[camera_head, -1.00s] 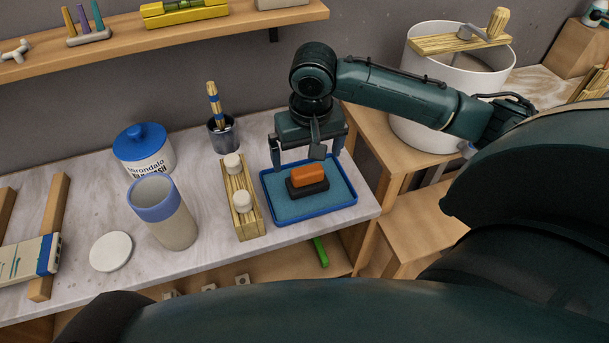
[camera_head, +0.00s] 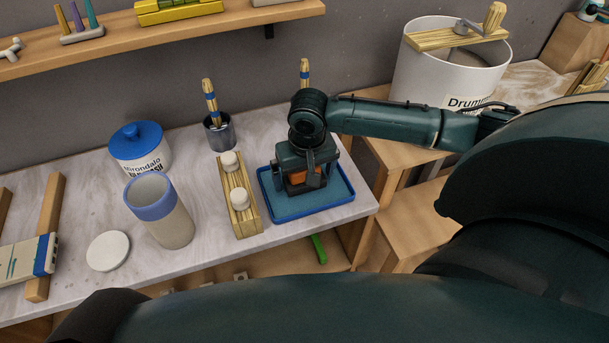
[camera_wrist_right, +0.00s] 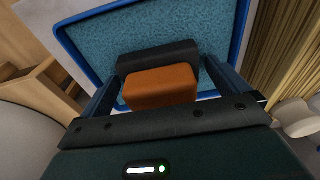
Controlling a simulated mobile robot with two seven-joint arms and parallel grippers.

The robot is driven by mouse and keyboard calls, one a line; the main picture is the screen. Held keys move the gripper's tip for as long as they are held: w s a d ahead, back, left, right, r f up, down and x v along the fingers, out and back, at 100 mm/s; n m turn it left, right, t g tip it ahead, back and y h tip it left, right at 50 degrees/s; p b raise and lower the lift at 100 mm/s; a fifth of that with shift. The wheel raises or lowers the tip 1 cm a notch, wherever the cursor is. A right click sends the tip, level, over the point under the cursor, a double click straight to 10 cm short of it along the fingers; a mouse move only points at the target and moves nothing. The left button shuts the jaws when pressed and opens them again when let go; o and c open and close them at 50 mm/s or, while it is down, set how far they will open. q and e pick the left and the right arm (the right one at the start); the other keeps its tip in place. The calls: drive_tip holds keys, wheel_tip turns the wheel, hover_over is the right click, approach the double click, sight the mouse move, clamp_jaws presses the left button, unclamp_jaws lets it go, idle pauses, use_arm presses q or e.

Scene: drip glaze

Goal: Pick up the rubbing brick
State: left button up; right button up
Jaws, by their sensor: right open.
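The rubbing brick is an orange block (camera_wrist_right: 161,87) on a black base (camera_wrist_right: 158,57). It lies in the blue-rimmed tray (camera_head: 337,204) with a teal lining. In the head view my right gripper (camera_head: 304,186) is down over the brick and hides most of it; a bit of orange (camera_head: 297,176) shows between its fingers. In the right wrist view the open fingers (camera_wrist_right: 158,90) stand to either side of the brick, with gaps visible. My left gripper is not in view.
A wooden rack with white knobs (camera_head: 241,216) stands close left of the tray. A grey cup with a blue band (camera_head: 172,222), a blue-lidded jar (camera_head: 140,152) and a brush pot (camera_head: 219,134) stand further left. A white drum (camera_head: 440,80) is at the right.

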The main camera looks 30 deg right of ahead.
drive_tip(key=shift+r, duration=0.1)
drive_tip(key=c, duration=1.1)
